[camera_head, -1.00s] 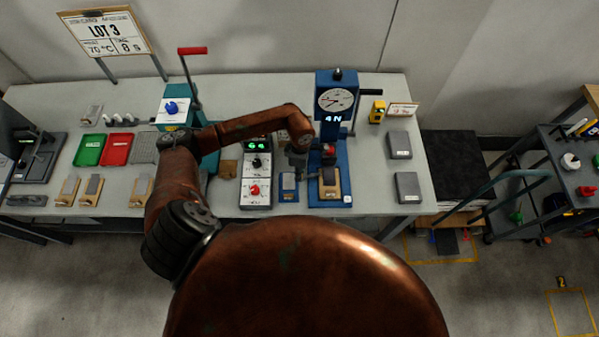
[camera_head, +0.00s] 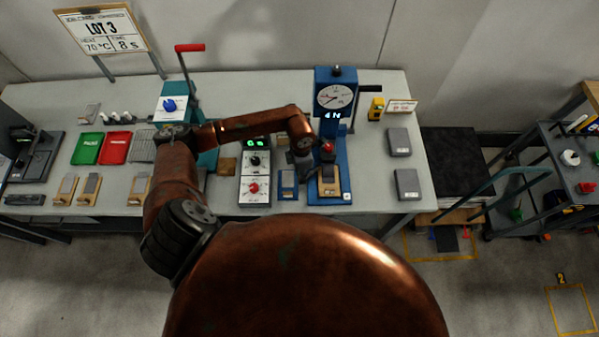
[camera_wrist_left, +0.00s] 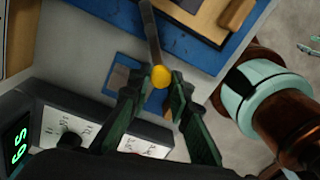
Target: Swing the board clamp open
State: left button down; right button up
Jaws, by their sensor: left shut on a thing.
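The clamp lever shows in the left wrist view as a grey bar (camera_wrist_left: 152,40) ending in a yellow knob (camera_wrist_left: 160,77). My left gripper (camera_wrist_left: 162,84) has its green fingers shut on the knob, one on each side. In the head view my left gripper (camera_head: 304,172) is low at the left side of the blue press (camera_head: 342,160), and the knob is hidden there. The wooden board (camera_head: 329,187) with a dark pad lies on the press base; part of it also shows at the top of the wrist view (camera_wrist_left: 195,12).
A white control box (camera_head: 255,185) with a green display stands left of the press, with a small blue block (camera_head: 288,180) between them. A teal press (camera_head: 207,155) with a red-handled lever is farther left. Grey blocks (camera_head: 407,184) lie to the right.

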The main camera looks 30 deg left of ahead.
pick_arm(q)
jog(key=d+n, duration=0.1)
jog(key=n, duration=0.2)
jog(key=d+n, duration=0.1)
jog(key=n, duration=0.1)
jog(key=shift+s+d+n, duration=0.1)
jog(key=shift+d+n, duration=0.2)
jog(key=shift+w+d+r+n, duration=0.1)
jog(key=shift+d+n, duration=0.2)
jog(key=shift+n, duration=0.45)
jog(key=shift+w+d+f+n, duration=0.15)
jog(key=shift+d+n, duration=0.15)
jog(key=shift+n, duration=0.4)
jog(key=shift+w+d+r+n, duration=0.15)
jog(key=shift+d+n, duration=0.15)
jog(key=shift+n, duration=0.45)
jog(key=shift+t, duration=0.3)
jog(key=c, duration=1.8)
grip_release()
jog(key=shift+o, duration=0.2)
notch_tip(320, 180, up, 12)
jog(key=shift+a, duration=0.3)
